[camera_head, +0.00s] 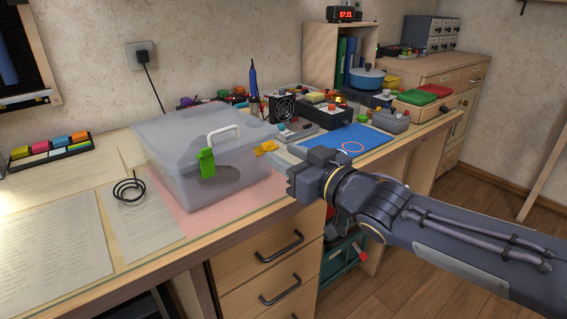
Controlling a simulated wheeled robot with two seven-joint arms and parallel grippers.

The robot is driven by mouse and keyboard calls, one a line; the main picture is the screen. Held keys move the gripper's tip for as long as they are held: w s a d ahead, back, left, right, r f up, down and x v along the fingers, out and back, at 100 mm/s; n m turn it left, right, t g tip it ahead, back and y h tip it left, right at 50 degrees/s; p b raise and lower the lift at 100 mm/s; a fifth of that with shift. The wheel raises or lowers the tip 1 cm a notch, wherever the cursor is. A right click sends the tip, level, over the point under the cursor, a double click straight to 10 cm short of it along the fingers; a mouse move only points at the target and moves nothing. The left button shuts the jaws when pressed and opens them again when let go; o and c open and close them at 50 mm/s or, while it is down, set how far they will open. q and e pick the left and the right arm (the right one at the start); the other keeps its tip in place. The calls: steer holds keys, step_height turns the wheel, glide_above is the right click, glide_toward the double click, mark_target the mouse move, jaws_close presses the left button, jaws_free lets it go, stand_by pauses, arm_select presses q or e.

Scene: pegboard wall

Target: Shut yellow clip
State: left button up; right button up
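A translucent plastic box (160,155) with a lid and a white handle (223,133) stands on the workbench. The yellow clip (266,147) is at the box's right side, near the lid's edge, and sticks outward; its lower part is hard to make out. A green clip (207,163) is on the box's front side. My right gripper (291,181) is to the right of the box and the yellow clip, apart from both, at the bench's front edge. Its fingers are dark and small, and their gap is unclear. My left gripper is not in view.
A pink mat (250,196) lies under the box. Papers (50,240) and a black wire coil (129,189) lie to the left. A blue mat (367,138), a black device with a fan (285,107) and several small items crowd the bench behind my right gripper.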

steer(key=shift+x, duration=0.95)
jaws_close()
steer(key=w+a+r+g+h+p, duration=0.1)
steer(key=g+h+p, duration=0.1)
steer(key=p, duration=0.8)
steer(key=w+r+g+h+p, duration=0.1)
steer(key=r+g+h+p, duration=0.1)
steer(key=p, duration=0.7)
steer(key=w+a+r+g+h+p, duration=0.1)
steer(key=g+p, duration=0.1)
steer(key=p, duration=0.8)
steer(key=shift+a+r+g+h+p, duration=0.2)
steer(key=shift+a+g+h+p, duration=0.1)
steer(key=shift+h, duration=0.1)
steer(key=shift+w+a+f+g+h+p, duration=0.25)
steer(key=shift+w+g+h+p, duration=0.25)
steer(key=shift+p, duration=0.6)
steer(key=shift+s, duration=0.15)
